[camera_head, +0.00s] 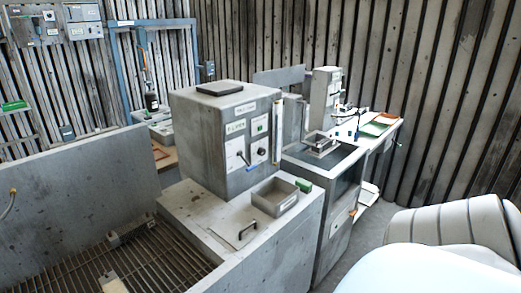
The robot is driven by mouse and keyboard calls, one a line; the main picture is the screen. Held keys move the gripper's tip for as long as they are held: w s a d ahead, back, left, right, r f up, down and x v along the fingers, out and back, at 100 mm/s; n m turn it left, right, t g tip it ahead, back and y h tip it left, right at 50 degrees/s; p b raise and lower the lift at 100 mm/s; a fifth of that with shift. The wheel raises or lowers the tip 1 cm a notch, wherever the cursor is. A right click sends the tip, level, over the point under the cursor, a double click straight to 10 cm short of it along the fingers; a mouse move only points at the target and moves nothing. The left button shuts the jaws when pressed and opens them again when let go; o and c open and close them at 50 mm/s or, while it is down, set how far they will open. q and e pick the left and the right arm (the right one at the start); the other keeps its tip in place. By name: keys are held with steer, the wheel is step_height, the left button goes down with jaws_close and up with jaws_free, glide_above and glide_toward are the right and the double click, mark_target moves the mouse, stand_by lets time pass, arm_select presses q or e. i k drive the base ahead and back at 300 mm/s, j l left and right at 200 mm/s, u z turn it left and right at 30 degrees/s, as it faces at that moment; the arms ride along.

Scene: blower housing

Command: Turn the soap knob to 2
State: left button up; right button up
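A grey control box (215,135) stands on a grey cabinet top. Its front panel carries a small dark knob (261,151) at the right and a slim lever-like control (243,158) at the left. Green and white labels sit above them, but the lettering is too small to read. I cannot tell which control is the soap knob or what number it points to. Neither of my grippers is in view.
An open grey tray (275,197) and a dark handle (247,230) are on the cabinet top (210,218) before the box. A slatted grate (170,262) lies lower left. Another bench (330,160) stands behind right. Large pale rounded shapes fill the lower right corner.

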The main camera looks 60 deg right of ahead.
mark_target(262, 151)
steer(key=l, duration=0.75)
steer(key=k+l+u, duration=0.1)
steer(key=l, duration=0.6)
steer(key=k+l+u, duration=0.1)
steer(key=l, duration=0.65)
